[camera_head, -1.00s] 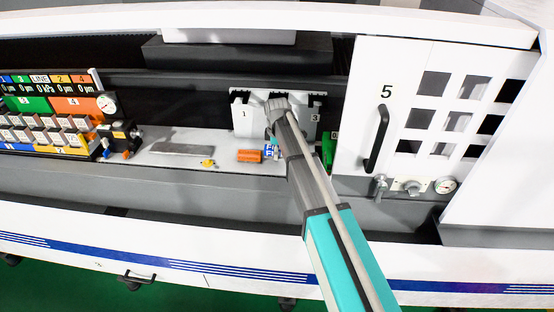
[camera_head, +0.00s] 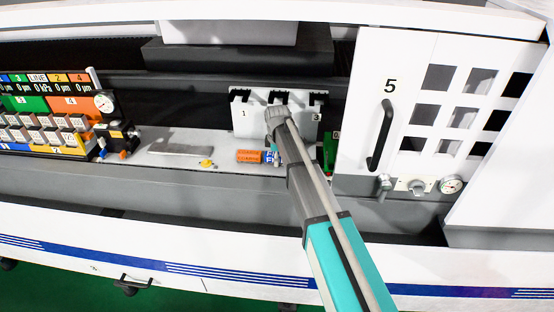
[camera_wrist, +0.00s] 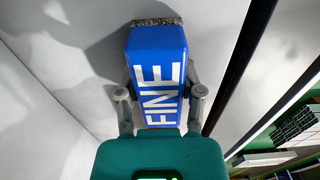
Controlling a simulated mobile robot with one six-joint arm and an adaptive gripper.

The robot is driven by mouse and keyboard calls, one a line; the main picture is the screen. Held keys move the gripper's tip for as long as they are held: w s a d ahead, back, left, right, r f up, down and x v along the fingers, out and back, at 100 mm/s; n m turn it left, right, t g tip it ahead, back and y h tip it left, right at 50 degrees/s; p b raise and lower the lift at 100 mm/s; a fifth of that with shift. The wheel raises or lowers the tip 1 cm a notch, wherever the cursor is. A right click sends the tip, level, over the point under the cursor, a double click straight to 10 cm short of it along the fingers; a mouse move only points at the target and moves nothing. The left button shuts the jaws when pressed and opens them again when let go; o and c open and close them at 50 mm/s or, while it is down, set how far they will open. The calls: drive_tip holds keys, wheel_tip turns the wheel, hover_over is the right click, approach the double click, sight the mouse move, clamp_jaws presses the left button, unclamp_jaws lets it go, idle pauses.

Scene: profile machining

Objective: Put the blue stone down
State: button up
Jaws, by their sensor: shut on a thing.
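The blue stone (camera_wrist: 158,62) with white "FINE" lettering fills the middle of the wrist view, a rough grey strip along its far end. My gripper (camera_wrist: 160,95) is shut on it, one finger on each side. The light grey surface and the stone's shadow lie beyond it; I cannot tell whether the stone touches that surface. In the head view only a little of the blue stone (camera_head: 268,157) shows beside my arm, next to the orange block on the ledge. My fingers are hidden there by my arm.
An orange block (camera_head: 248,156) lies just left of the blue stone. A small yellow item (camera_head: 206,163) and a flat grey plate (camera_head: 180,149) lie further left on the ledge. A green item (camera_head: 330,150) stands to the right, by the white door (camera_head: 365,75). A numbered white holder (camera_head: 245,115) is behind.

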drive_tip(key=o, duration=0.7)
drive_tip(key=shift+s+f, duration=0.1)
drive_tip(key=shift+c, duration=0.2)
drive_tip(key=o, duration=0.4)
drive_tip(key=shift+f, duration=0.1)
drive_tip(key=shift+o, duration=0.2)
drive_tip(key=shift+r, duration=0.25)
wheel_tip(320, 180, up, 12)
drive_tip(key=p, duration=1.2)
